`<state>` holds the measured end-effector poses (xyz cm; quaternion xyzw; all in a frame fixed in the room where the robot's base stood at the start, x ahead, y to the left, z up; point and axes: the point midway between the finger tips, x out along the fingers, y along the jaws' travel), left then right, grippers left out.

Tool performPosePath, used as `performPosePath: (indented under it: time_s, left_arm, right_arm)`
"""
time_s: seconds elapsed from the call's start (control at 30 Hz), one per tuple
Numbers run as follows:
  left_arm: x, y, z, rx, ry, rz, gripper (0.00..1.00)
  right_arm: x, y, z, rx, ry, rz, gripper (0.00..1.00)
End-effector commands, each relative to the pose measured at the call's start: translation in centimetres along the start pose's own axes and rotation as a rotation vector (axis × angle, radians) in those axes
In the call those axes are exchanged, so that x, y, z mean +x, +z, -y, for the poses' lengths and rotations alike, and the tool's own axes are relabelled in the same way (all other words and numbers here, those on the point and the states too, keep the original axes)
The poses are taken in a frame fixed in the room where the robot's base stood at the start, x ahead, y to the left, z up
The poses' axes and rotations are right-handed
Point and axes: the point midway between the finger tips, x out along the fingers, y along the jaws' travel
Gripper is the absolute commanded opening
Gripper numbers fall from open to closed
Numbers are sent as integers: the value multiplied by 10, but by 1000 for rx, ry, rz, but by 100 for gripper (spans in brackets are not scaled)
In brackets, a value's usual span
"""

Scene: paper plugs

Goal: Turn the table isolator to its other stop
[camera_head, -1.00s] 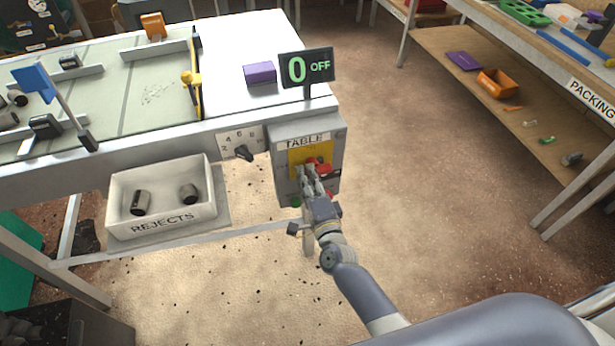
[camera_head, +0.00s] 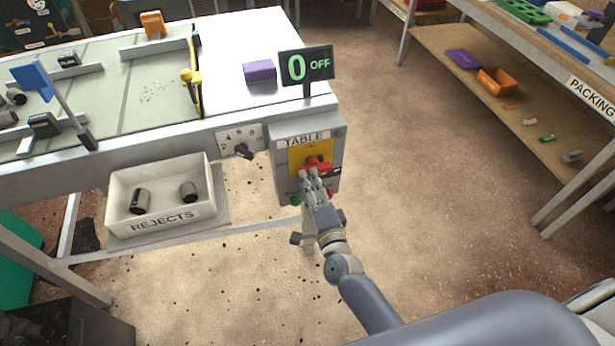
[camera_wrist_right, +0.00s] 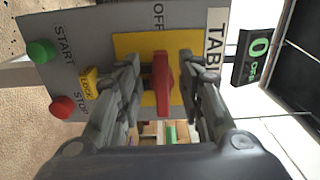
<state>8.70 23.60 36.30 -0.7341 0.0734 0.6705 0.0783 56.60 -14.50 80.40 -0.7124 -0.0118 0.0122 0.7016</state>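The table isolator is a red handle (camera_head: 316,161) on a yellow plate (camera_head: 296,152) on the grey TABLE box (camera_head: 279,178). In the right wrist view the red handle (camera_wrist_right: 162,82) lies in line with the OFF mark. The sign (camera_head: 306,66) above reads 0 OFF. My right gripper (camera_head: 314,176) is in front of the box and partly covers the plate. In the wrist view its fingers (camera_wrist_right: 161,90) stand apart on either side of the handle, with gaps visible. My left gripper is not in view.
Below the isolator are a green START button (camera_wrist_right: 41,51), a red STOP button (camera_wrist_right: 62,107) and a yellow LOCK tag (camera_wrist_right: 88,84). A numbered dial (camera_head: 242,150) is left of the box. The white REJECTS tray (camera_head: 162,180) hangs further left. Floor right of the box is clear.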

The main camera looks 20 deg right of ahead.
Motion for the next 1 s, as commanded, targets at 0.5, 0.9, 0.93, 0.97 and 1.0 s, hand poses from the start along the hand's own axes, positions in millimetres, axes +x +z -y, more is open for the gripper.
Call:
performPosePath:
  time_s: [0.5,0.9,0.93,0.97,1.0]
  left_arm:
    - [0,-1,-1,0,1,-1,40]
    - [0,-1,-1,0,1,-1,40]
    - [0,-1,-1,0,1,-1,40]
    - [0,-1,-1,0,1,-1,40]
    - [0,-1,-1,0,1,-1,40]
  right_arm:
    - [-86,0,-1,-1,1,1,35]
    - [-92,0,0,-1,1,1,35]
    - [-92,0,0,-1,1,1,35]
    - [-92,0,0,-1,1,1,35]
    - [-92,0,0,-1,1,1,35]
